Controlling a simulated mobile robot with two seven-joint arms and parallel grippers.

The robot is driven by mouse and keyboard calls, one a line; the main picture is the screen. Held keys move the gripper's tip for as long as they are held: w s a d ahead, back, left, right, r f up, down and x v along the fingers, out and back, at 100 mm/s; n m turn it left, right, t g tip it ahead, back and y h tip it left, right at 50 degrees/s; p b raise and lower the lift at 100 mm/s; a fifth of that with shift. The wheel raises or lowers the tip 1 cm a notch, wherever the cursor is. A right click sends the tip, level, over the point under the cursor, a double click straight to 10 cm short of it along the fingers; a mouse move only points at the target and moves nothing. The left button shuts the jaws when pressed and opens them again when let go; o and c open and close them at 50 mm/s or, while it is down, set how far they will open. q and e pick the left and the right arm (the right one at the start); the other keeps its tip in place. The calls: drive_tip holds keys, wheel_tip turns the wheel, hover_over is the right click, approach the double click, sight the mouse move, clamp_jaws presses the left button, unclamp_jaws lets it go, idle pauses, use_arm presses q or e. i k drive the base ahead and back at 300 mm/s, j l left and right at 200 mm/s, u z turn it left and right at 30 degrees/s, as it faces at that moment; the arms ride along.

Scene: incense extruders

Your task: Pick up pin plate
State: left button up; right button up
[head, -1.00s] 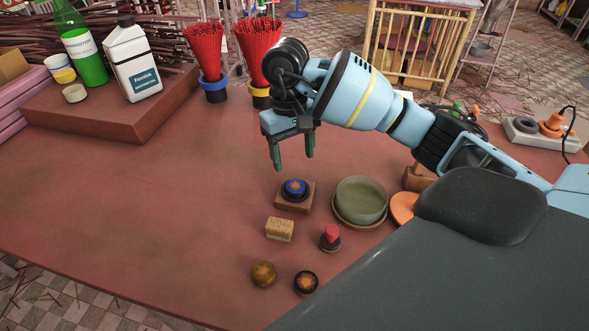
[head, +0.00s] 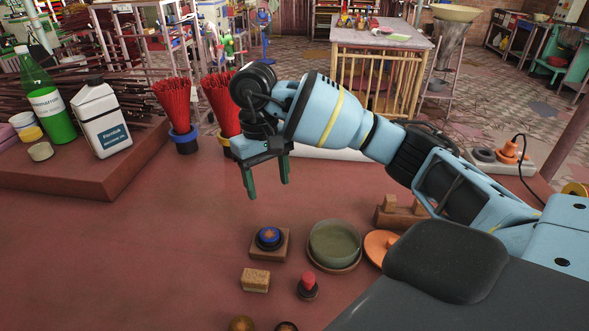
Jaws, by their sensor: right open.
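A dark round disc with a blue ring and a brownish centre (head: 268,237) sits on a square wooden block (head: 283,252) on the red table. I cannot tell for sure whether this is the pin plate; no pins can be made out. My right gripper (head: 268,188) is open and empty, with its green fingers pointing down. It hangs above the table and shows higher in the picture than the disc, apart from it. My left gripper is not in view.
Right of the block stands a green bowl (head: 335,242) on a wooden saucer, with an orange disc (head: 378,246) beyond. Nearer are a sponge-like block (head: 255,280) and a red-knobbed stamp (head: 308,284). Red incense bundles (head: 173,102) stand behind. The table's left middle is clear.

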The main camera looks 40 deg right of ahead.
sight(307, 287)
drive_tip(key=z, duration=1.25)
